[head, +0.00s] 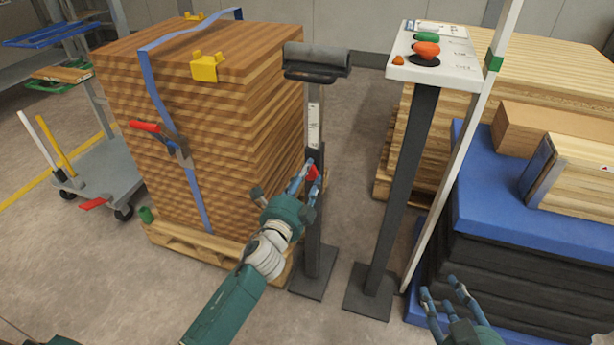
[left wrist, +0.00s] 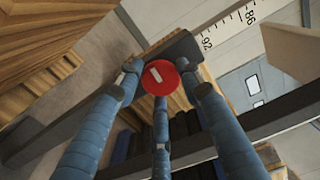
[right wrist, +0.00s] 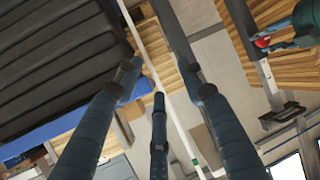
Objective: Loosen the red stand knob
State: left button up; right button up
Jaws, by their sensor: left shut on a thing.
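The red stand knob (head: 313,172) is on the dark post of the roller stand (head: 315,225), below its white scale strip. My left gripper (head: 303,182) is at the knob, its fingers around it. In the left wrist view the round red knob (left wrist: 161,77), with a white mark on its face, sits between the fingertips (left wrist: 160,85). The fingers are shut on it. My right gripper (head: 450,296) is open and empty at the lower right, in front of the blue and black stack. In the right wrist view its fingers (right wrist: 158,85) are spread with nothing between them.
A strapped stack of boards (head: 200,110) stands on a pallet left of the stand. A control post with green and red buttons (head: 426,48) stands to its right. A blue-topped black stack (head: 490,210) fills the right. A cart (head: 100,170) stands far left.

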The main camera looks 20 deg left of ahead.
pick_arm(q)
jog(key=shift+w+a+r+n, duration=0.1)
jog(key=shift+a+r+n, duration=0.2)
jog(key=shift+n, duration=0.7)
pick_arm(e)
jog(key=shift+s+d+f+g, duration=0.2)
jog(key=shift+s+f, duration=0.1)
jog(key=shift+f, duration=0.1)
jog(key=shift+s+d+f+g, duration=0.1)
jog(key=shift+s+f+g, duration=0.15)
jog(key=shift+f, duration=0.1)
pick_arm(q)
jog(key=shift+f, duration=0.1)
jog(key=o, duration=1.1)
jog(key=shift+a, duration=0.1)
jog(key=s, duration=1.2)
jog(key=shift+s+a+f, duration=0.1)
jog(key=shift+a+f, duration=0.05)
jog(key=shift+a, duration=0.05)
pick_arm(e)
jog(key=shift+a, duration=0.1)
